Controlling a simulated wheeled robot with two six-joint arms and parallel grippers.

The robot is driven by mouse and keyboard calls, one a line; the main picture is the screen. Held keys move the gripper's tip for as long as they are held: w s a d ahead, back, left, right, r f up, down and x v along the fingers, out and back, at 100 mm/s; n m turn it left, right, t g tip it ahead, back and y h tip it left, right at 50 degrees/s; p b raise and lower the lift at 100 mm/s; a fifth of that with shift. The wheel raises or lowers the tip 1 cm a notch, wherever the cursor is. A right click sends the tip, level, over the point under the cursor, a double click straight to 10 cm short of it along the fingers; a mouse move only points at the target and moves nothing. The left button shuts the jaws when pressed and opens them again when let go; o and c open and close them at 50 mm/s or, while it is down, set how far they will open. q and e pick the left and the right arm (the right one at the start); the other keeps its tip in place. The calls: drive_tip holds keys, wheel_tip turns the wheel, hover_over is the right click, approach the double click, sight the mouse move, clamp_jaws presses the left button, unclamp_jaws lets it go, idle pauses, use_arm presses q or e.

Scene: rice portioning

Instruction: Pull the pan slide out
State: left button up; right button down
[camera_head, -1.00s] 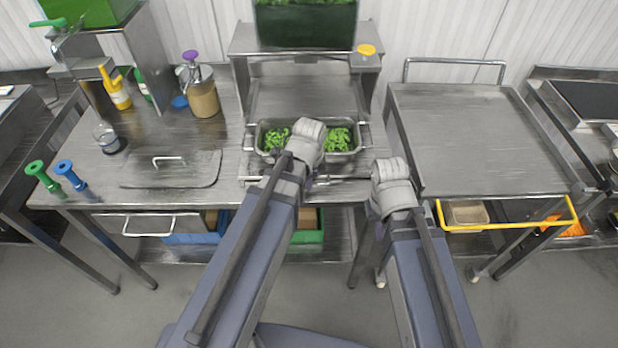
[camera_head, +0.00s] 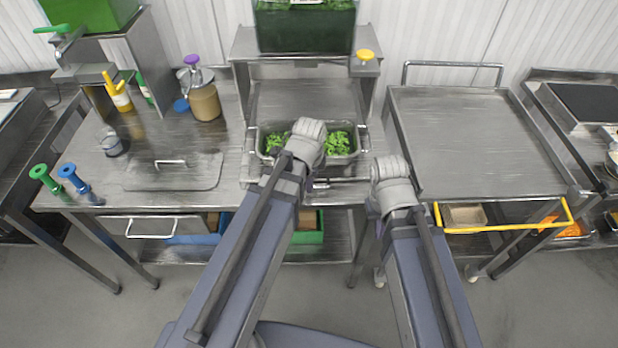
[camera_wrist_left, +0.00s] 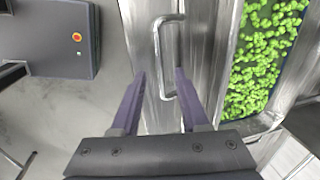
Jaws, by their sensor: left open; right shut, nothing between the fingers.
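The pan slide is in the middle bench, with a metal pan (camera_head: 266,128) of green pieces on it. In the left wrist view its bar handle (camera_wrist_left: 159,60) stands on a metal front strip beside the pan (camera_wrist_left: 228,72). My left gripper (camera_wrist_left: 160,75) is open, and the handle shows between its two fingers; I cannot tell if they touch it. In the head view my left wrist covers the pan's middle and hides the handle. My right gripper (camera_head: 373,207) is shut and empty, right of the pan near the bench's front edge.
A lidded bench top (camera_head: 200,178) with bottles and a pump jar (camera_head: 205,101) lies left. A cart (camera_head: 470,130) with a yellow handle (camera_head: 500,229) stands right. A green crate (camera_head: 305,35) sits on the shelf behind. Open floor lies in front.

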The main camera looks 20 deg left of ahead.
use_arm(q)
drive_tip(key=r+p, duration=0.2)
drive_tip(key=s+r+p, duration=0.1)
drive_tip(key=r+p, duration=0.1)
drive_tip(key=r, duration=0.1)
drive_tip(key=shift+d+r+p, duration=0.15)
drive_tip(key=shift+r+p, duration=0.1)
drive_tip(key=shift+p, duration=0.05)
use_arm(e)
wheel_tip(320, 180, up, 6)
drive_tip(key=shift+f, duration=0.25)
use_arm(q)
drive_tip(key=s+d+f+n+g+b, duration=0.2)
drive_tip(key=s+d+f+n+b, duration=0.1)
drive_tip(key=s+d+n, duration=0.6)
drive_tip(key=shift+s+f+n+y, duration=0.25)
drive_tip(key=shift+s+n, duration=0.3)
drive_tip(key=shift+n, duration=0.45)
use_arm(e)
wheel_tip(320, 180, down, 3)
drive_tip(key=shift+f, duration=0.1)
use_arm(q)
drive_tip(key=shift+a, duration=0.15)
use_arm(e)
drive_tip(key=shift+a, duration=0.1)
